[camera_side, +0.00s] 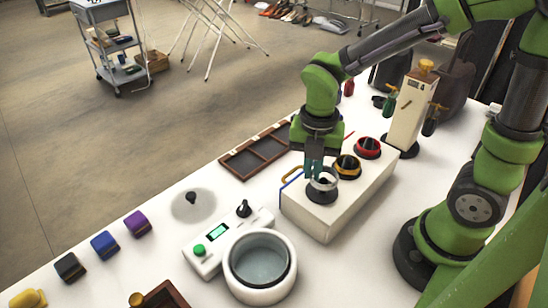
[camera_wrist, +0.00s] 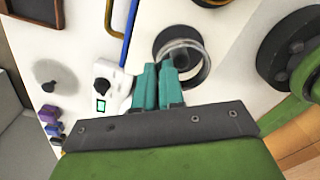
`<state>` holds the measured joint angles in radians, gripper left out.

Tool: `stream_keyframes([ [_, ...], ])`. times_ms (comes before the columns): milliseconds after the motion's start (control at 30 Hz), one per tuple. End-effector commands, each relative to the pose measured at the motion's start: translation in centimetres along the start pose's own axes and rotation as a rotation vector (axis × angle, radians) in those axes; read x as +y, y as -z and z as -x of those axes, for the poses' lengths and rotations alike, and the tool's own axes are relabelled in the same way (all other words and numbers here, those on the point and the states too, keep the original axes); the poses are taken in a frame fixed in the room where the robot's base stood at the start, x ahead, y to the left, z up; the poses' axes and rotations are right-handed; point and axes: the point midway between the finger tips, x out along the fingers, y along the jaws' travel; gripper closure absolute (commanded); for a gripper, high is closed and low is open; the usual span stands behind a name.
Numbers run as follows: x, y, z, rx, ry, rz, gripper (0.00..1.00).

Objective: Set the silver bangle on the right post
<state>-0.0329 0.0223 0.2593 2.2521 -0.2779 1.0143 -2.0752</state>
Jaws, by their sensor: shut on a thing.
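The silver bangle (camera_side: 332,184) is held by my gripper (camera_side: 315,172) just above a black round post base (camera_side: 321,197) at the near end of the white box (camera_side: 322,219). My teal fingers are shut on the bangle's rim; in the wrist view the gripper (camera_wrist: 172,64) pinches the bangle (camera_wrist: 201,50) on its near side. The bangle overlaps the black base (camera_wrist: 204,73) there. A dark post shows inside the ring, but I cannot tell how far down the bangle sits. Two more posts carry a yellow bangle (camera_side: 348,173) and a red bangle (camera_side: 368,154).
A blue and yellow handle (camera_side: 292,174) is at the box's left edge. A control unit (camera_side: 222,243) with a small screen and a white round pot (camera_side: 260,291) stand nearby at left. A dark compartment tray (camera_side: 254,153) lies behind, and a cream dispenser (camera_side: 408,117) stands beyond the box.

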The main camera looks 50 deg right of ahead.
Motion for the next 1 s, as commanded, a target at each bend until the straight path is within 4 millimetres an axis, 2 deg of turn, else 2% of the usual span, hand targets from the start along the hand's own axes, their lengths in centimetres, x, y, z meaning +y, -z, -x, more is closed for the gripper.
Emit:
stream_keyframes([
  [467,0.0,0.0,0.1,0.0,-0.001,0.0,1.0],
  [1000,0.0,0.0,1.6,0.0,-0.001,0.0,1.0],
])
